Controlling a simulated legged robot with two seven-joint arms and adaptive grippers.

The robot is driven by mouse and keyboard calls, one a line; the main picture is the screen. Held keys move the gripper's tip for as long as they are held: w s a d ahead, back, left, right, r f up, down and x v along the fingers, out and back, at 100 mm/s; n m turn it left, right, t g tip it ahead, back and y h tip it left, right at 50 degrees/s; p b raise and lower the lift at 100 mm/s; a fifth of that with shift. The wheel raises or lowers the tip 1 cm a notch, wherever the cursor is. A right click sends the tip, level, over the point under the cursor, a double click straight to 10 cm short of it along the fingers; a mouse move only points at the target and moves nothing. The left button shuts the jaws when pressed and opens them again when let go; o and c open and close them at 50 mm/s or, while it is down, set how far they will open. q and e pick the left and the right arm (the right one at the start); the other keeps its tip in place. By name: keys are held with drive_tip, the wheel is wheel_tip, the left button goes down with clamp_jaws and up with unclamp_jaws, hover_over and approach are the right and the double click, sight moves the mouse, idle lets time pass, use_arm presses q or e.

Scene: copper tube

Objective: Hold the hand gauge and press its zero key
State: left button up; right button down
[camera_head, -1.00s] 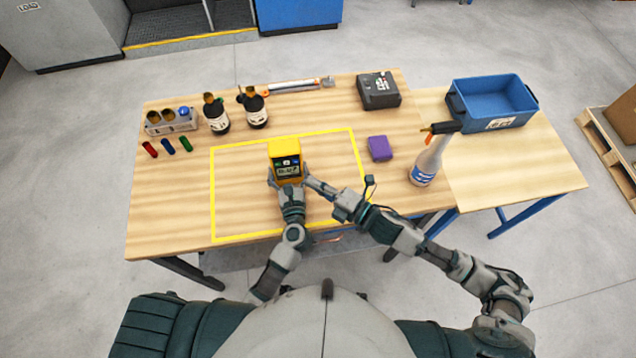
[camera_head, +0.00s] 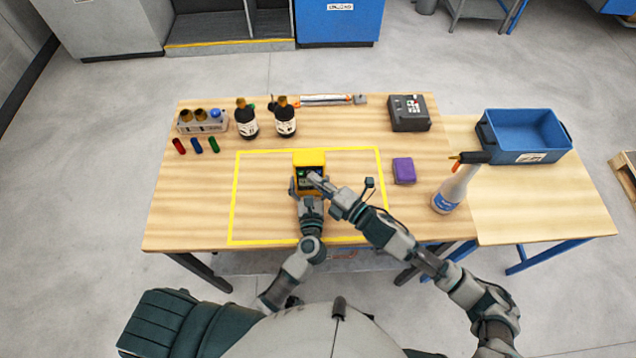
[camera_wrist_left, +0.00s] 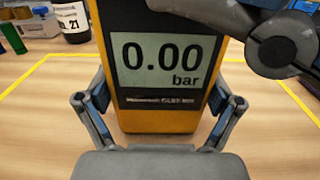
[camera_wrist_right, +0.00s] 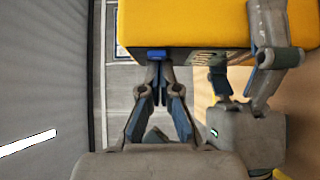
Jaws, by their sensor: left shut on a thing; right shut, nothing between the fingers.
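The yellow hand gauge (camera_head: 310,158) stands inside the yellow outline on the table. My left gripper (camera_head: 308,188) is shut around its lower body. In the left wrist view the gauge's display (camera_wrist_left: 162,60) reads 0.00 bar, and my left fingers (camera_wrist_left: 160,110) flank the gauge. My right gripper (camera_head: 314,178) is shut and empty, with its tips in front of the gauge's face. In the right wrist view its closed tips (camera_wrist_right: 158,68) are at the gauge (camera_wrist_right: 190,22), by a small blue patch. The keys are mostly hidden; I cannot tell whether the tips touch one.
A purple block (camera_head: 403,171) and a spray bottle (camera_head: 455,188) stand right of the outline. Dark bottles (camera_head: 285,120), a rack (camera_head: 203,122) and small coloured tubes lie back left. A black box (camera_head: 409,113) and a blue bin (camera_head: 523,135) are back right.

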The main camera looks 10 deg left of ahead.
use_arm(q)
drive_tip(key=shift+s+d+f, duration=0.1)
drive_tip(key=shift+f, duration=0.15)
use_arm(e)
drive_tip(key=shift+w+f, duration=0.1)
drive_tip(key=shift+w, duration=0.3)
drive_tip(key=v, duration=1)
drive_tip(key=shift+s, duration=0.15)
